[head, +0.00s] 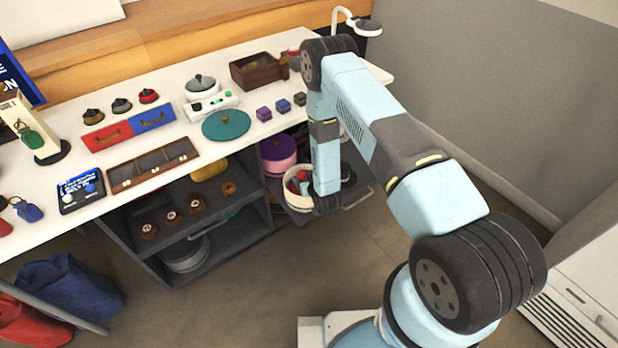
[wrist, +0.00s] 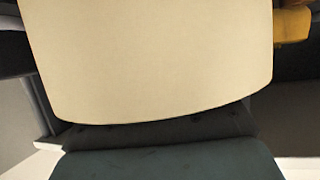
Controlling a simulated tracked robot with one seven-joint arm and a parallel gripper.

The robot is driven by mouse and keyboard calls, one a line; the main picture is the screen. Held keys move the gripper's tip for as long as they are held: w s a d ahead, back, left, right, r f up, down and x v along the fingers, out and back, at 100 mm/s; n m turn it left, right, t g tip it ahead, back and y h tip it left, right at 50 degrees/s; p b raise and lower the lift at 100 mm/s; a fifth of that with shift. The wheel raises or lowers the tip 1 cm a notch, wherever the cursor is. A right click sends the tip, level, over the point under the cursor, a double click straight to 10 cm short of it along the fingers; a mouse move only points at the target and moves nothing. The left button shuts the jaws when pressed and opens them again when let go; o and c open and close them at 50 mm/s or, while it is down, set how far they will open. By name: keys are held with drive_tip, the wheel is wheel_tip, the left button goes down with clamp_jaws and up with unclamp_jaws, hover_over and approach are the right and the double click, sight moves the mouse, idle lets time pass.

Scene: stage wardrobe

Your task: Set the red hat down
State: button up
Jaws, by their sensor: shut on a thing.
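A small red hat (head: 148,95) sits on the white counter in the head view, at the right end of a row with a grey hat (head: 121,104) and a brown hat (head: 93,115). My gripper (head: 327,205) is low in front of the counter, well away from that hat. It appears shut on a cream tub (head: 291,196) beside it, with red and dark things inside. The tub's pale side (wrist: 150,60) fills most of the wrist view. My fingertips and their contact with the tub are hidden.
An open pull-out tray (head: 357,195) lies around my gripper. A purple round box (head: 279,150) stands on the shelf behind it. The counter holds a red and blue box (head: 128,127), a teal disc (head: 226,125) and a divided brown tray (head: 152,166). Floor in front is clear.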

drive_tip(key=o, duration=1)
drive_tip(key=shift+o, duration=0.2)
drive_tip(key=shift+r, duration=0.1)
